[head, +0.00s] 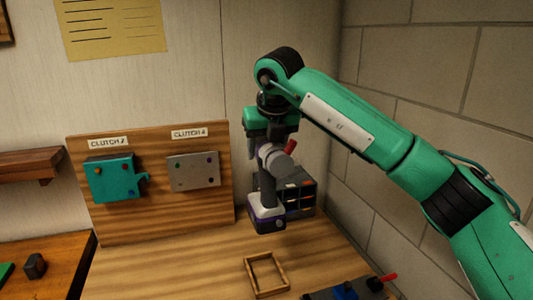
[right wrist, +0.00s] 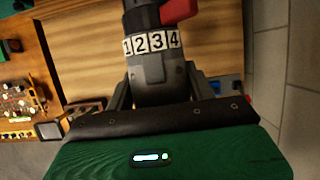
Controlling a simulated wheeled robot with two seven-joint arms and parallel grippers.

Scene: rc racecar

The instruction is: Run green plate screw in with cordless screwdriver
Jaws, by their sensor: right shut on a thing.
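The green plate (head: 110,180) is teal and sits at the left of an upright wooden board, under a label reading like "CLUTCH 7". Small screw heads show on it; how deep they sit cannot be told. A grey plate (head: 195,172) is right of it under a label like "CLUTCH 4". My right gripper (head: 270,143) is shut on the cordless screwdriver (head: 266,212), held upright to the right of the board, apart from the plates. In the right wrist view the screwdriver (right wrist: 158,82) lies between the fingers, its collar showing 1 2 3 4. My left gripper is out of view.
The wooden board (head: 160,226) stands on the table. A dark drawer box (head: 301,197) is behind the screwdriver. A small wooden frame (head: 265,289) lies in front, with a dark tray (head: 325,294) to its right. A block wall (head: 425,75) closes the right side.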

